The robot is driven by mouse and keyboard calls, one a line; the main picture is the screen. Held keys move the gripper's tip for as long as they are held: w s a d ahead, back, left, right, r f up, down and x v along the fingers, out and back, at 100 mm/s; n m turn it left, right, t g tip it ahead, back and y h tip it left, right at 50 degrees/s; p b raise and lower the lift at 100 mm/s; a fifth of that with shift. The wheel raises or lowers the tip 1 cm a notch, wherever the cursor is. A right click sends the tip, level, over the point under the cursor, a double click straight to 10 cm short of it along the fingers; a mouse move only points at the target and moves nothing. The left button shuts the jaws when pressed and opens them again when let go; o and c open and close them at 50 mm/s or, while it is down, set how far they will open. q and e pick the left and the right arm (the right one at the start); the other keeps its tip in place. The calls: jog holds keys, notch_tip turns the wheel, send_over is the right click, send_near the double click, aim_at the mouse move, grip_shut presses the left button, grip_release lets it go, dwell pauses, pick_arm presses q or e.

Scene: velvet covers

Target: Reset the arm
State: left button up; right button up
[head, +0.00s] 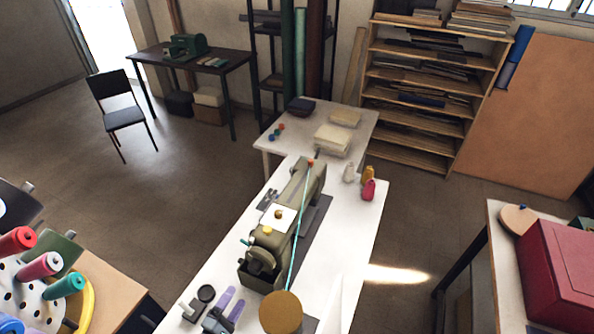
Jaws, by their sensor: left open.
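My left gripper (230,302) shows at the bottom of the head view, left of centre. Its two purple-padded fingers point up the picture, apart from each other, with nothing seen between them. It is over the near end of the white work table (228,262), left of a round brown top (281,312). An olive sewing machine (300,195) stands on this table beyond the gripper. My right gripper is not in view.
A rack of coloured spools (42,266) stands at lower left. A red box (558,275) sits on the right-hand table. Floor between the tables is clear.

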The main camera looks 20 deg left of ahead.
pick_arm(q)
jog(key=s+d+r+m+g+h+p, duration=0.1)
jog(key=s+d+r+m+g+p, duration=0.15)
jog(key=d+r+m+p, duration=0.5)
jog(key=s+d+r+m+g+h+p, duration=0.15)
jog(key=d+r+m+g, duration=0.3)
jog(key=r, duration=0.55)
jog(key=s+r+m+g+y, duration=0.1)
jog(key=s+r+m+g, duration=0.1)
jog(key=s+m, duration=0.3)
jog(key=s+r+m+g+y+p, duration=0.1)
jog(key=s+r+m+g, duration=0.2)
jog(key=s+m+g, duration=0.2)
jog(key=shift+s+r+m, duration=0.2)
jog(key=shift+s+m, duration=0.2)
jog(key=shift+s, duration=0.45)
